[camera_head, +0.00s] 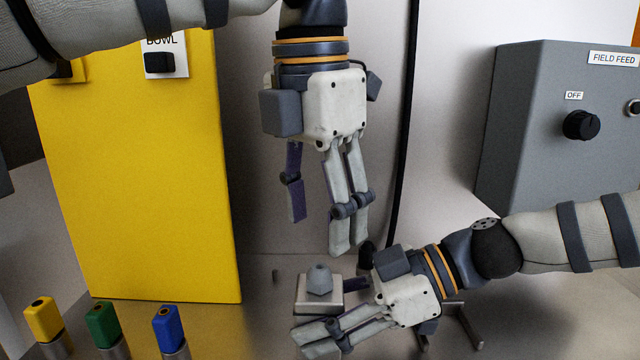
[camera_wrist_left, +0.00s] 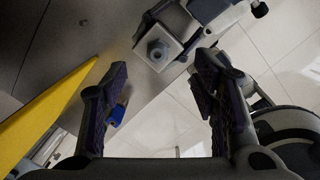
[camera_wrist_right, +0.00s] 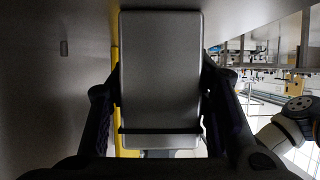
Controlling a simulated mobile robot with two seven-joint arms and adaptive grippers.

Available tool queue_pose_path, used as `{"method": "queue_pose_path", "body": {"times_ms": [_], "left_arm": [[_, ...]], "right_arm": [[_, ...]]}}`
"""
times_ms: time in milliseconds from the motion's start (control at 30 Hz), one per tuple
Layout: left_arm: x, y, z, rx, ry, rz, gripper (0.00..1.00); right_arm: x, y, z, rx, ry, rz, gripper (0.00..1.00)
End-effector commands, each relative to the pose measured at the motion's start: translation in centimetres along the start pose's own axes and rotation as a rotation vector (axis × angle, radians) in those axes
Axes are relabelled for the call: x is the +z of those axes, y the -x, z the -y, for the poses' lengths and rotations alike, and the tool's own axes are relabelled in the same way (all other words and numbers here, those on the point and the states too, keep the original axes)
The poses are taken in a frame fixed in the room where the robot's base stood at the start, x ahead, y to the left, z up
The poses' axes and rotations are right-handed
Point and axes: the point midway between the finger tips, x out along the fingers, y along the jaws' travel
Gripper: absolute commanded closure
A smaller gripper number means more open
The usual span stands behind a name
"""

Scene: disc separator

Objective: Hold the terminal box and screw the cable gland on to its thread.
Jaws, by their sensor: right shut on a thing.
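The terminal box (camera_head: 303,303) is a small pale grey block held low in the middle of the head view. My right gripper (camera_head: 335,312) is shut on it, with one finger along each side. The box fills the middle of the right wrist view (camera_wrist_right: 160,65). A grey domed, hex-based piece, the cable gland (camera_head: 319,279), sits on the box's top face. It also shows in the left wrist view (camera_wrist_left: 157,50); how far it is threaded cannot be told. My left gripper (camera_head: 318,232) points down above the box, open and empty, its fingers apart from the gland.
A yellow panel (camera_head: 140,180) stands at left, with yellow (camera_head: 42,318), green (camera_head: 103,323) and blue (camera_head: 168,326) capped pieces in front. A grey FIELD FEED cabinet (camera_head: 540,110) is at right. A black cable (camera_head: 403,130) hangs down the back wall.

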Motion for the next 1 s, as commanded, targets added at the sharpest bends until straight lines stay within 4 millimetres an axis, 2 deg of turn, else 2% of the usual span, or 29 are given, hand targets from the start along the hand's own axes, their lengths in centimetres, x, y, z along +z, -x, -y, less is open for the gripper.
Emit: {"method": "queue_pose_path", "body": {"times_ms": [33,100,267,500,533,567,867,1000], "left_arm": [[0.1,0.9,0.0,-0.001,0.001,0.001,0.46],[0.1,2.3,0.0,0.0,0.001,0.0,0.46],[0.0,3.9,0.1,-0.002,-0.001,-0.001,0.46],[0.0,4.0,0.0,-0.003,-0.001,-0.003,0.46],[-0.1,4.0,0.0,-0.003,-0.001,-0.002,0.52],[-0.1,4.0,-0.1,-0.004,-0.003,0.002,0.52],[-2.9,4.8,-1.1,-0.044,-0.12,0.188,0.52],[-3.1,3.9,-1.0,-0.048,-0.135,0.212,0.52]], "right_arm": [[0.7,-0.2,0.1,-0.002,-0.004,0.008,1.0],[0.7,-0.2,0.1,-0.002,-0.004,0.008,1.0],[0.7,-0.2,0.1,-0.002,-0.004,0.008,1.0],[0.7,-0.2,0.0,-0.002,-0.004,0.009,1.0],[0.7,-0.2,0.0,-0.002,-0.004,0.009,1.0],[0.7,-0.2,0.0,-0.002,-0.004,0.009,1.0],[0.7,-0.2,0.0,-0.001,-0.004,0.009,1.0],[0.7,-0.2,0.0,-0.001,-0.004,0.009,1.0]]}}
